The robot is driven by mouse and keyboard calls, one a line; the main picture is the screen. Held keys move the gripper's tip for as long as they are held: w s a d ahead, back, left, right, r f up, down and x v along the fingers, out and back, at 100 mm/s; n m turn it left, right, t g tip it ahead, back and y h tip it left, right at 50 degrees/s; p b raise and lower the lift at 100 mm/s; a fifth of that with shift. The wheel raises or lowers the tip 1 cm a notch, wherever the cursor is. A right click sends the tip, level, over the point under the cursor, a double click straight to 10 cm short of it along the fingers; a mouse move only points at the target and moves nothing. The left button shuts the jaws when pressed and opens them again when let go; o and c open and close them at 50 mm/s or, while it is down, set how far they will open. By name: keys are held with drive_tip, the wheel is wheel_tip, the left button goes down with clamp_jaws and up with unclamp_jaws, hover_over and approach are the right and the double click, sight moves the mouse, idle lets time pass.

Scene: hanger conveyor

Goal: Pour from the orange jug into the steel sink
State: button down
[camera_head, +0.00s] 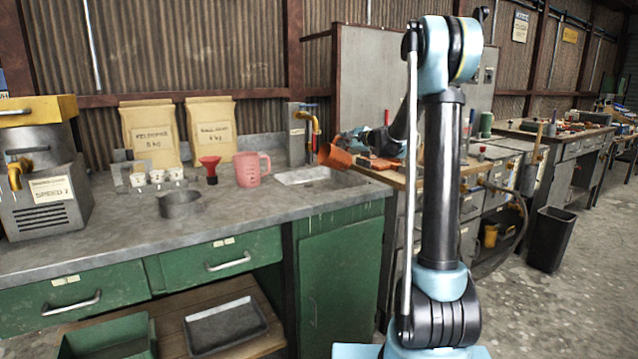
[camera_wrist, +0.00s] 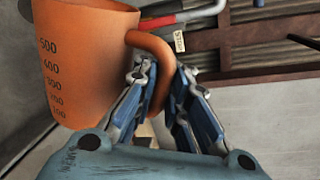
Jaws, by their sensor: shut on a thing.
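The orange jug (camera_head: 334,156) is tilted in the head view, its mouth toward the lower left, above the right part of the steel sink (camera_head: 308,175). In the wrist view the jug (camera_wrist: 84,62) shows dark measuring marks on its side. My gripper (camera_wrist: 164,80) is shut on the jug's handle, with a finger on each side of it. In the head view my gripper (camera_head: 366,142) is small and partly hidden by the jug and my arm. The inside of the jug cannot be seen, and no stream shows.
A pink jug (camera_head: 251,169), a red funnel (camera_head: 210,167), a metal pot (camera_head: 181,203) and small cups (camera_head: 157,178) stand left of the sink. A yellow-handled tap (camera_head: 311,123) rises behind it. Paper sacks (camera_head: 151,133) lean at the back wall.

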sight(334, 144)
drive_tip(key=shift+s+a, duration=0.1)
drive_tip(key=shift+a, duration=0.05)
drive_tip(key=shift+s+a+n, duration=0.15)
drive_tip(key=shift+a+n, duration=0.05)
drive_tip(key=shift+n, duration=0.3)
drive_tip(key=shift+s+a+f, duration=0.1)
drive_tip(key=shift+a, duration=0.1)
idle(0.3)
drive_tip(key=shift+s+a+n, duration=0.15)
drive_tip(key=shift+a+n, duration=0.05)
drive_tip(key=shift+n, duration=0.2)
drive_tip(key=shift+s+a+f+n+h, duration=0.2)
drive_tip(key=shift+a+n+h, duration=0.15)
drive_tip(key=shift+n+h, duration=0.05)
drive_tip(key=shift+s+a+f, duration=0.1)
drive_tip(key=shift+s+a, duration=0.05)
idle(0.3)
drive_tip(key=shift+s+a+f+n, duration=0.15)
drive_tip(key=shift+a+n, duration=0.15)
drive_tip(key=shift+n, duration=0.1)
idle(0.6)
drive_tip(key=shift+s+a+f, duration=0.1)
drive_tip(key=shift+s+a, duration=0.05)
drive_tip(key=shift+a, duration=0.05)
